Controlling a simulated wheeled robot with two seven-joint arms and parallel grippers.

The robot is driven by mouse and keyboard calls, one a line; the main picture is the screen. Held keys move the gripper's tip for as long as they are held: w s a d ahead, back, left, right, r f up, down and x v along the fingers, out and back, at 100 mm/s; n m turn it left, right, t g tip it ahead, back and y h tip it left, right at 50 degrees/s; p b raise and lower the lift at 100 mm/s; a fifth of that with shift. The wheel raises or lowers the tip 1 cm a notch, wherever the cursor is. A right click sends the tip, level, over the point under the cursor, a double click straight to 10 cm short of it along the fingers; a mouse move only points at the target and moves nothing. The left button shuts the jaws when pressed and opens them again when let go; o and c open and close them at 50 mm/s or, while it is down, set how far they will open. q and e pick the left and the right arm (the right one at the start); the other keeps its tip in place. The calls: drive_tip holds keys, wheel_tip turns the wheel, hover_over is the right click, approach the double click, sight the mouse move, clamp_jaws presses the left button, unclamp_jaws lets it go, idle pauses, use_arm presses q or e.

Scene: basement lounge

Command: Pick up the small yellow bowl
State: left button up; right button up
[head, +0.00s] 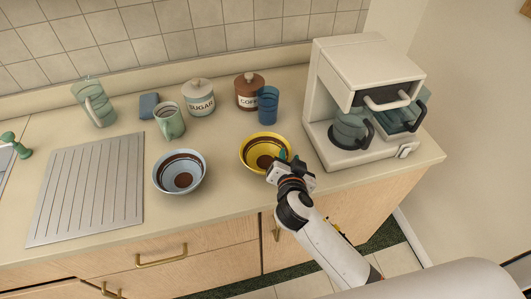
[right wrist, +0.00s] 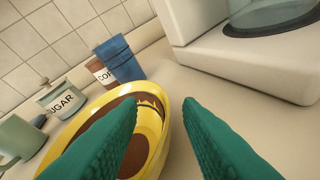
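The small yellow bowl (head: 258,147) stands upright on the counter, with brown rings inside. My right gripper (head: 287,158) is at the bowl's front right rim in the head view. In the right wrist view its two green fingers (right wrist: 162,130) are apart. The bowl's right wall (right wrist: 160,118) shows between them, the left finger in front of the bowl's inside and the right finger outside it. I cannot tell whether either finger touches the bowl. My left gripper is not in view.
A light blue bowl (head: 180,172) stands left of the yellow one. A blue cup (head: 268,105), coffee canister (head: 249,91), sugar canister (head: 199,97) and green mug (head: 169,121) stand behind. A coffee maker (head: 345,100) stands to the right. The counter's front edge is close.

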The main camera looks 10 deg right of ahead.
drive_tip(key=shift+x, duration=1.15)
clamp_jaws()
